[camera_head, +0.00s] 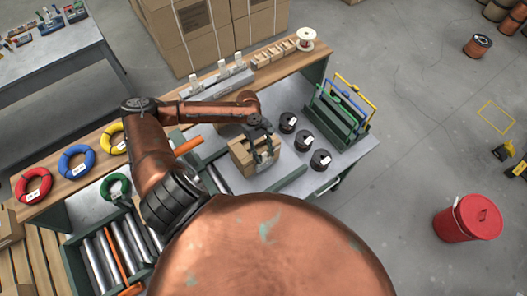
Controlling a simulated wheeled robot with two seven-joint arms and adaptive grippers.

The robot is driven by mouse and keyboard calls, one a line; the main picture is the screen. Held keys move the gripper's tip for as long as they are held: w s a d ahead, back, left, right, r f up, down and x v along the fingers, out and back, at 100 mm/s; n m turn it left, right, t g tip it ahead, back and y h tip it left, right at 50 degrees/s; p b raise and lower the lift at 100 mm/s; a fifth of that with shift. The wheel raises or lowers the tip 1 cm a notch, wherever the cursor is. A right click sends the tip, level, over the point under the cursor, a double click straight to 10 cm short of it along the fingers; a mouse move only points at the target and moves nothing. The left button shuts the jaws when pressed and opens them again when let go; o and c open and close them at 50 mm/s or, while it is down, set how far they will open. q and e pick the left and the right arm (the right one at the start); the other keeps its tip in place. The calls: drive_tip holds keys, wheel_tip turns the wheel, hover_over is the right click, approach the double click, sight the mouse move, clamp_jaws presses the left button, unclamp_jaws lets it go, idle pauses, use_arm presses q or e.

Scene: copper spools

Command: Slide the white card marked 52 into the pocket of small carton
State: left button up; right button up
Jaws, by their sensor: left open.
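The small brown carton (240,157) stands on the grey bench top near the middle of the head view. My left gripper (264,157) is over the carton's right part, with its dark fingers apart. Whether the fingers touch the carton is unclear, and no pocket can be made out on it. Several small white cards (238,59) stand upright in a grey rack along the back of the bench. Their numbers are too small to read, so I cannot tell which one is marked 52. My right gripper is not in view.
Several dark spools (303,141) with white labels stand right of the carton. A green rack (336,118) with blue and yellow handles is beyond them. A wooden divided tray (273,54) and a white spool (306,39) sit behind. Coloured coils (77,163) lie left.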

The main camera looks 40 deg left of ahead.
use_arm(q)
clamp_jaws()
idle(0.8)
